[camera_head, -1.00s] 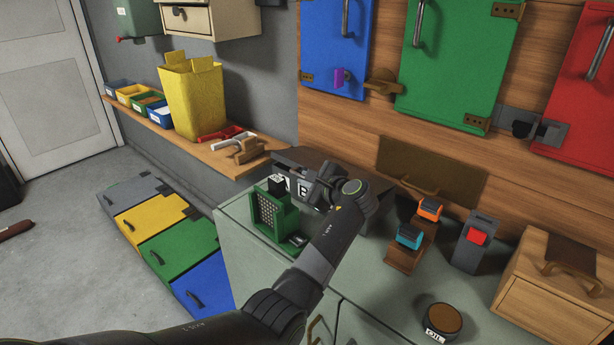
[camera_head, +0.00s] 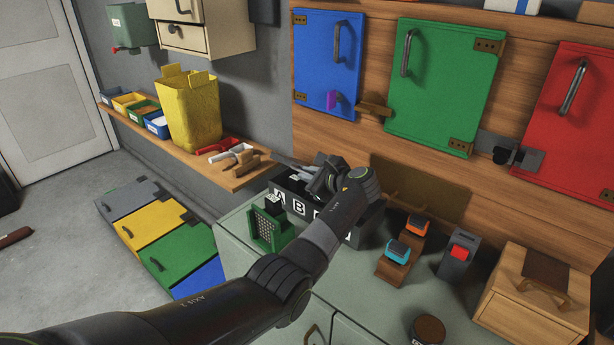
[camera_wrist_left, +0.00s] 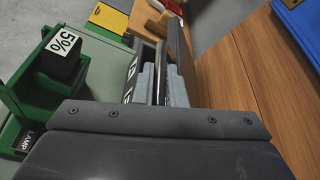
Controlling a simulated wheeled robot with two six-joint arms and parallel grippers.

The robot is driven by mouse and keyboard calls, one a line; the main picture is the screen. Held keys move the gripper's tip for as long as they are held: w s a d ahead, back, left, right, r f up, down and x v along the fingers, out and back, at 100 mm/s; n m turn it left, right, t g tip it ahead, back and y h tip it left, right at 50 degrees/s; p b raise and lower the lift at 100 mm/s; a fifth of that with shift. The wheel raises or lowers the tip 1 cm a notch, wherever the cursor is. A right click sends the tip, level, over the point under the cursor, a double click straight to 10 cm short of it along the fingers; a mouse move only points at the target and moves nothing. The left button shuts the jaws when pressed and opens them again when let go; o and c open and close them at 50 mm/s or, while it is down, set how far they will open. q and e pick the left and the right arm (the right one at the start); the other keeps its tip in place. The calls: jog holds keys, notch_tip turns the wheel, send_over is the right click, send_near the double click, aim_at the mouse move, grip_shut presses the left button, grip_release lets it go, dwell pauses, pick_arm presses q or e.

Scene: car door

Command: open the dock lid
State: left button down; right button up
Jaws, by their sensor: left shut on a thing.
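The dock (camera_head: 285,193) is a dark box with white letter labels on its front, standing on the grey-green counter against the wooden wall. My left gripper (camera_head: 318,178) is over the dock, partly hidden by its own wrist. In the left wrist view, the gripper (camera_wrist_left: 160,82) has its pale fingers shut on a thin bar, seemingly the lid's handle. A dark panel (camera_wrist_left: 181,55), apparently the dock lid, shows steeply tilted beside the fingers, toward the wooden wall. My arm hides the dock's right part. My right gripper is not in view.
A green holder with a perforated face (camera_head: 266,230) stands just left of the dock; its black block (camera_wrist_left: 62,55) reads 5%. Orange (camera_head: 417,225) and blue (camera_head: 398,251) blocks on stands and a red-button device (camera_head: 459,254) are to the right.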

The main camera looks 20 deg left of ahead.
pick_arm(q)
jog(key=shift+r, duration=0.1)
dwell(0.3)
jog(key=c, duration=1.5)
grip_release()
jog(key=shift+w, duration=0.1)
jog(key=b+v, duration=0.2)
jog(key=v, duration=1.5)
jog(key=shift+d, duration=0.2)
